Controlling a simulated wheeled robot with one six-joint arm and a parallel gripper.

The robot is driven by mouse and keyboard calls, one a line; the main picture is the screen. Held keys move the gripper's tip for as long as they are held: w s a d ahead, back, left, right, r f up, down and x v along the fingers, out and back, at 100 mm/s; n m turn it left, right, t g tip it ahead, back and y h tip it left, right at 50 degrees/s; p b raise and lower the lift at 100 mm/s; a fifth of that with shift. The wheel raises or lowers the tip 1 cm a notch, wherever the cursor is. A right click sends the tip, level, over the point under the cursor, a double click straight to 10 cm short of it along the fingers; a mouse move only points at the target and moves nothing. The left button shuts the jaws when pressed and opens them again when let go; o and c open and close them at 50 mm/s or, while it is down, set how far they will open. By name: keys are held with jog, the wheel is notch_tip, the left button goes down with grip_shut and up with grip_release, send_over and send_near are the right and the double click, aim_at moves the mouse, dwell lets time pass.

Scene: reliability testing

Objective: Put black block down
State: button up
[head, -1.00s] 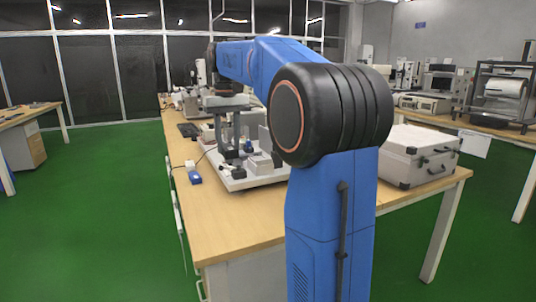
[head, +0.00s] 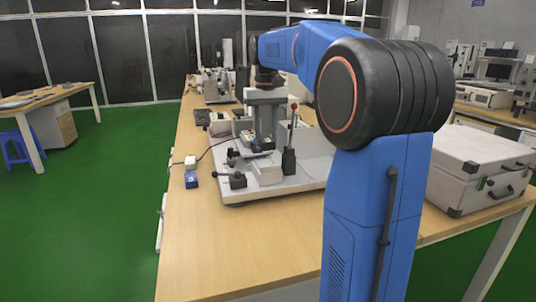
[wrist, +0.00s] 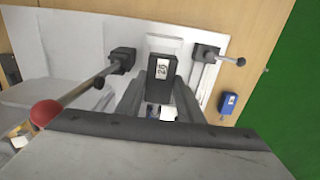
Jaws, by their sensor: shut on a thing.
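The black block (wrist: 160,76), with a white label reading "25", is between the grey fingers of my gripper (wrist: 159,92) in the wrist view. My gripper is shut on it. In the head view my gripper (head: 262,130) points down over the white test platform (head: 305,178) on the bench. The block is small and hard to make out there. A pale grey block (head: 266,172) on the platform is close by; whether the black block touches anything below cannot be told.
A lever with a red knob (head: 289,150) and a black clamp lever (head: 236,181) stand on the platform near my gripper. A small blue box (head: 191,180) and cable lie left on the wooden bench (head: 215,245). A silver case (head: 475,165) is at right.

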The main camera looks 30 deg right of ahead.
aim_at(266, 138)
jog(key=shift+f, duration=3.1)
jog(key=o, duration=1.1)
jog(key=shift+f, duration=0.1)
notch_tip(266, 138, up, 12)
jog(key=shift+r, duration=0.15)
